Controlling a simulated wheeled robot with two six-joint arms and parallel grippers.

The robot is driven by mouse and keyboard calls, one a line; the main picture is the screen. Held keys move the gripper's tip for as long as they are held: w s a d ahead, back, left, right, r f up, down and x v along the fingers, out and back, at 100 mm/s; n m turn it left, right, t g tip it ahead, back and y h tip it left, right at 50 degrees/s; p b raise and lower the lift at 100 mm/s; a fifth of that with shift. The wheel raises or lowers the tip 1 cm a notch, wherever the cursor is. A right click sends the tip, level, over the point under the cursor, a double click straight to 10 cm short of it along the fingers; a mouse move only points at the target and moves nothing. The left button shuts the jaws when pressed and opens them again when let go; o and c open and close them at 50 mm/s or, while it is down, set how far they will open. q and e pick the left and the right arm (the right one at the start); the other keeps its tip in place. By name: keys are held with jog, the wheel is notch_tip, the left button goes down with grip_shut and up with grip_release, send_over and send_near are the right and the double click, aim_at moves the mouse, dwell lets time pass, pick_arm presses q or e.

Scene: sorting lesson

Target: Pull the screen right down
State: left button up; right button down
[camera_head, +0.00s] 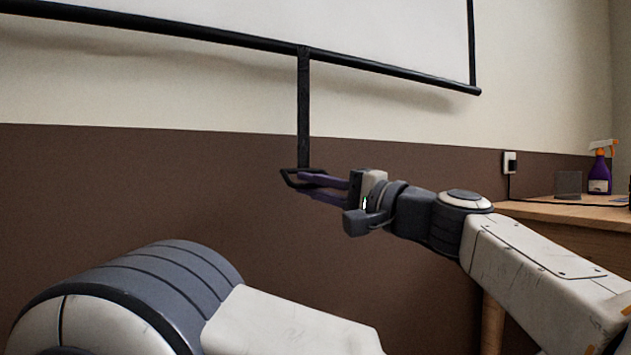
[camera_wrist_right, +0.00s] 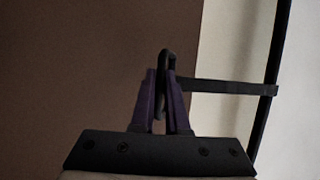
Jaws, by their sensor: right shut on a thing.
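The white projector screen (camera_head: 330,25) hangs against the wall at the top of the head view, with a black bar (camera_head: 390,69) along its lower edge. A black strap (camera_head: 304,110) hangs from the bar and ends in a dark loop handle (camera_head: 287,178). My right gripper (camera_head: 298,184) has its purple fingers shut on the handle. In the right wrist view the handle (camera_wrist_right: 167,58) stands between the fingertips (camera_wrist_right: 163,88), and the strap (camera_wrist_right: 225,87) runs right to the bar (camera_wrist_right: 266,105). My left gripper is not in view.
A wooden desk (camera_head: 560,213) stands at the right by the wall, with a purple spray bottle (camera_head: 599,175) on it. A wall socket (camera_head: 509,162) is left of the bottle. The wall below the screen bar is clear.

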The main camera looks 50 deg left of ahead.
jog(key=shift+s, duration=0.1)
jog(key=c, duration=0.9)
grip_release()
jog(key=shift+d, duration=0.1)
jog(key=shift+w+d, duration=0.2)
jog(key=shift+d, duration=0.1)
jog(key=shift+b+v, duration=0.7)
jog(key=shift+v, duration=4.1)
jog(key=shift+f, duration=0.15)
